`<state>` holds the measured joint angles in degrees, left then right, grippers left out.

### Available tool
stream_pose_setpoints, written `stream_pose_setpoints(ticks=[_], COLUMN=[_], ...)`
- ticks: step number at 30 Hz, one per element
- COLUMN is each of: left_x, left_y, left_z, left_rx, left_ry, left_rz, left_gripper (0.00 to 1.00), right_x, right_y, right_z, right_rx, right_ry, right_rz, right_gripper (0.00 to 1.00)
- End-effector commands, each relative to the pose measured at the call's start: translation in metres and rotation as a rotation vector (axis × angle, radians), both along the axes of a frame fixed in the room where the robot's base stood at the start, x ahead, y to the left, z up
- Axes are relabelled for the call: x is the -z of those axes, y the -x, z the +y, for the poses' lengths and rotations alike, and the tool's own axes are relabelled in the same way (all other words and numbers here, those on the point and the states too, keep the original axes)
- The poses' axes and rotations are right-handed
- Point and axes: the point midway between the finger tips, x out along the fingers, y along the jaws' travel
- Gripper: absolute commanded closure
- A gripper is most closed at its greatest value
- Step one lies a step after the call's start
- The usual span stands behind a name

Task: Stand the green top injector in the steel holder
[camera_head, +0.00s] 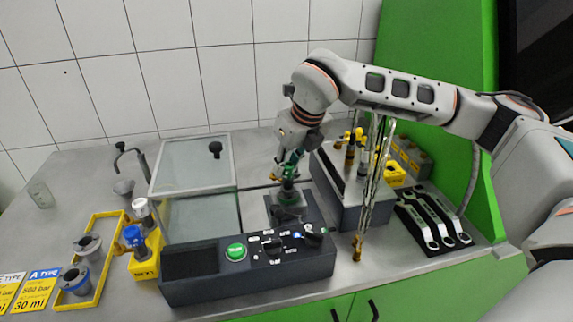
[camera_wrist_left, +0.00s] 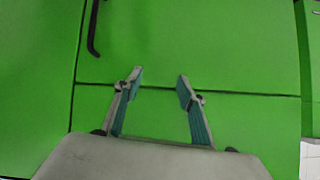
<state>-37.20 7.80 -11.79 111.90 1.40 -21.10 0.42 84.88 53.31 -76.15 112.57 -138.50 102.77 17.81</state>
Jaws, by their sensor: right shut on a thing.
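My right gripper (camera_head: 291,163) reaches down from the right arm, behind the control box. It is shut on the green top injector (camera_head: 288,186), which is small here and partly covered by the fingers. The injector is roughly upright. Below it is a dark grey fixture (camera_head: 276,212); I cannot tell whether the two touch. I cannot clearly make out the steel holder. My left gripper (camera_wrist_left: 159,79) shows only in the left wrist view, open and empty, in front of green cabinet doors (camera_wrist_left: 200,40).
The control box (camera_head: 237,272) has a green button. A clear-lidded chamber (camera_head: 193,165) stands left. Yellow racks (camera_head: 94,296) with cups and injectors are farther left. A grey block (camera_head: 343,205) with other injectors stands right, beside wrenches (camera_head: 432,222).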

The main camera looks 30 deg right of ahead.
Motion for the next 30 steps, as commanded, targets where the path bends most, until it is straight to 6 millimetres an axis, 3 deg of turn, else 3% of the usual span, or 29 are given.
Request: stream_pose_setpoints(ticks=[30], left_x=[0.0064], left_y=[0.0009], left_z=[-0.0001], left_rx=[0.000], left_ry=[0.000], left_rz=[0.003], left_gripper=[0.60], right_x=[0.0075], right_y=[-0.0004], right_z=[0.0000], right_rx=[0.000], right_ry=[0.000], right_rz=[-0.002], right_gripper=[1.00])
